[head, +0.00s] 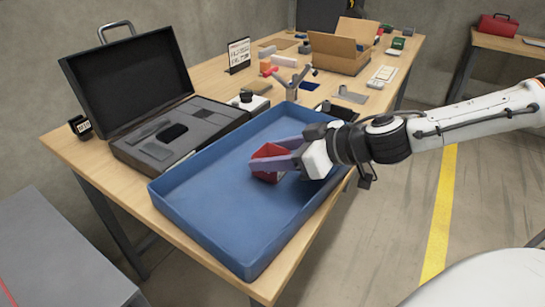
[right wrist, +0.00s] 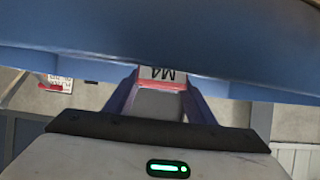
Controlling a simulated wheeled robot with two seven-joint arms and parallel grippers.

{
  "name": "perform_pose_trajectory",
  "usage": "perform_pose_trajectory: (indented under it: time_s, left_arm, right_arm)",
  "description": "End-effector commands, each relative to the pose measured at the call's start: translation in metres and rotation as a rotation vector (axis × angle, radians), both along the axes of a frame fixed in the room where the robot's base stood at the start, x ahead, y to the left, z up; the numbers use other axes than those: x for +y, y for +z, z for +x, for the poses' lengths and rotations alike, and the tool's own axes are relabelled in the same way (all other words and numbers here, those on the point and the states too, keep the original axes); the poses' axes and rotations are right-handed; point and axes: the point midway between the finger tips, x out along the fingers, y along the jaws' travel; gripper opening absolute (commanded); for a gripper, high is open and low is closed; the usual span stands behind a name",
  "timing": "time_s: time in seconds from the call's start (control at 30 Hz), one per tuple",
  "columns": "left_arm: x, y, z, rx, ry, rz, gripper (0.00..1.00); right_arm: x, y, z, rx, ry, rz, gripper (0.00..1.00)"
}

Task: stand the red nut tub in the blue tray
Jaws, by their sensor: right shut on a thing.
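The red nut tub (head: 268,172) is inside the blue tray (head: 215,215), right of its middle. My right gripper (head: 266,153) reaches in from the right and is shut on the tub, with a purple finger on either side. In the right wrist view the tub (right wrist: 161,76) sits between the fingers and its pale label reads M4. The tub looks somewhat tilted in the head view. I cannot tell whether it touches the tray floor. My left gripper is not in view.
An open black case (head: 150,110) with foam stands behind the tray on the left. A grey stand with forked arms (head: 293,82) and an open cardboard box (head: 340,52) are farther back. The tray's front left floor is clear. The tray lies near the table's right edge.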

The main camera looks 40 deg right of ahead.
Motion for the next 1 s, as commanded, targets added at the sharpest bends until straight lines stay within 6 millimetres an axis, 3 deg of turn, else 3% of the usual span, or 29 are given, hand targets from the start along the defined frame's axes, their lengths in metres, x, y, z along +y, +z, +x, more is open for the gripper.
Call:
perform_pose_trajectory:
  time_s: [0.27,0.3,0.4,0.67,1.0]
  left_arm:
    - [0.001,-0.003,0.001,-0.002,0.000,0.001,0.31]
    - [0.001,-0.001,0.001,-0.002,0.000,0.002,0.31]
    - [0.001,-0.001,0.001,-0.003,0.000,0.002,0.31]
    - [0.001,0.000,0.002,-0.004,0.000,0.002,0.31]
    - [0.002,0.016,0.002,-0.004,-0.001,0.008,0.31]
  right_arm:
    - [0.000,-0.004,0.000,0.000,0.000,0.000,0.28]
    - [0.000,-0.002,0.000,0.000,0.000,-0.001,0.56]
    - [0.000,-0.002,0.000,0.000,0.000,-0.001,0.68]
    - [0.000,-0.001,0.000,0.000,0.000,-0.001,0.68]
    - [-0.008,0.013,-0.010,-0.003,-0.006,-0.003,0.68]
